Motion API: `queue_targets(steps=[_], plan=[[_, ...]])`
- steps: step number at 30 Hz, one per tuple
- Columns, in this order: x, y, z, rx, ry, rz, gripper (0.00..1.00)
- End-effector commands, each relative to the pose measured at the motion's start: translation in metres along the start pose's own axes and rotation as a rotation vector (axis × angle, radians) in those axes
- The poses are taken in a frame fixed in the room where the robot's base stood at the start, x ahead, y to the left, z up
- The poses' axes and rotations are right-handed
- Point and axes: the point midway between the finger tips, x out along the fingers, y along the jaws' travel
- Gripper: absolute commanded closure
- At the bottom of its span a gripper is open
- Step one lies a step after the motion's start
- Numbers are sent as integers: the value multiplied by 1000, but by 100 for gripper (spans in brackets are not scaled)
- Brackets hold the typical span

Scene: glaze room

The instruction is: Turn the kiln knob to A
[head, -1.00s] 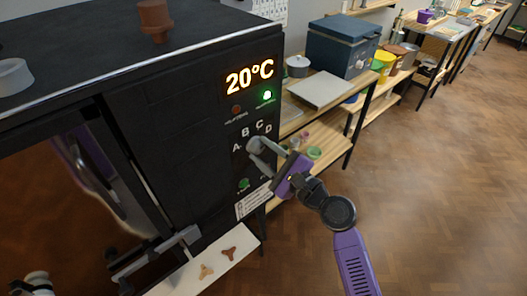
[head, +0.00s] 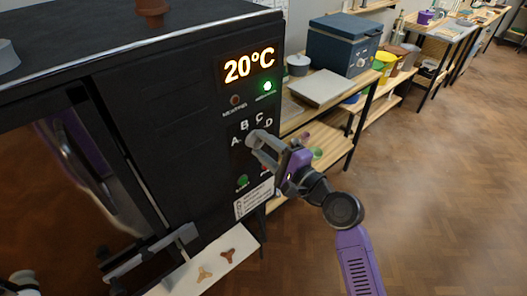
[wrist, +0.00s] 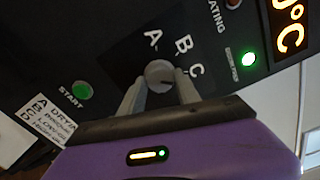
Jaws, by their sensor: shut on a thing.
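The kiln knob (wrist: 160,74) is a round grey dial on the black kiln panel (head: 190,110). My gripper (wrist: 160,86) is shut on it, one finger on each side. In the head view my gripper (head: 256,143) covers the knob, at the panel below the letters. In the wrist view the letter A (wrist: 153,40) is above the knob, B (wrist: 184,43) is above right and C (wrist: 196,69) is to the right. D is hidden there but shows in the head view (head: 268,122). A faint mark on the knob seems to face right; its exact setting is unclear.
The display (head: 249,66) reads 20°C, with a lit green lamp (head: 267,87) beneath it. A green START button (wrist: 82,90) and a printed label (wrist: 45,120) are near the knob. A wooden shelf (head: 345,125) stands right of the kiln. The floor (head: 440,180) is open.

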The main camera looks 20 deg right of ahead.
Motion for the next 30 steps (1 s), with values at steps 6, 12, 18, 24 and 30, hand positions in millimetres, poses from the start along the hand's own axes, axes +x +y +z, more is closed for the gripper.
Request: queue_targets(steps=[6,12,18,24,30], plan=[[0,5,-1,-207,-1,1,100],[0,5,-1,-397,-2,0,100],[0,5,-1,-588,-1,1,100],[0,5,-1,-778,-1,1,100],[0,5,-1,-967,-1,0,100]])
